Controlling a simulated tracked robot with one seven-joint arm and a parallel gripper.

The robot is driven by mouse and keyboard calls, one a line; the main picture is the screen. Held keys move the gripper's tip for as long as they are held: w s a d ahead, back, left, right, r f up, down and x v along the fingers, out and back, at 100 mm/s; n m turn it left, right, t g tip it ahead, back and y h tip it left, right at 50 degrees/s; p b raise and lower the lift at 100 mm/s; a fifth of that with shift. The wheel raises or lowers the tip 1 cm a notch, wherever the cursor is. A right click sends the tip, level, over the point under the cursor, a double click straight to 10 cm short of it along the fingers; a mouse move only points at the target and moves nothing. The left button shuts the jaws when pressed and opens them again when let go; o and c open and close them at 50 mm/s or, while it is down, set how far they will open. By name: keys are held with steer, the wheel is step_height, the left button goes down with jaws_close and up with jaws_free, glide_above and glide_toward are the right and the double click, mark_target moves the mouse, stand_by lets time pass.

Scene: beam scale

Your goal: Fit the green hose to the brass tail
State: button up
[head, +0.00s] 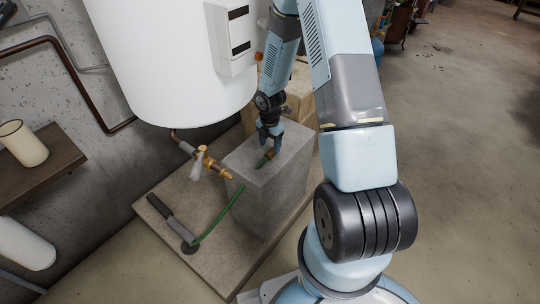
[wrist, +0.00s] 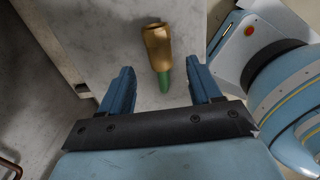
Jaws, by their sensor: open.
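My gripper (head: 269,145) points down over the top of the concrete block, its fingers apart. In the wrist view my gripper (wrist: 162,76) straddles a short piece lying on the block, with a brass-coloured end (wrist: 156,46) and a green end (wrist: 164,80). No finger appears to touch it. In the head view this piece (head: 262,161) lies just below the fingers. The green hose (head: 218,216) rises from the base slab to the block's near side; I cannot tell whether it joins the short piece. The brass tail (head: 226,174) sticks out from the brass valve (head: 203,161), left of the block.
The concrete block (head: 277,195) stands on a wider slab (head: 213,275). A white tank (head: 178,60) hangs above, close to my arm. A dark-handled tool (head: 170,220) is at the slab's left. A shelf with a cream cylinder (head: 23,143) is far left. The floor at right is open.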

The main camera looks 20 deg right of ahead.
mark_target(271, 152)
steer(key=shift+d+f, duration=0.1)
steer(key=shift+f, duration=2.3)
steer(key=c, duration=1.1)
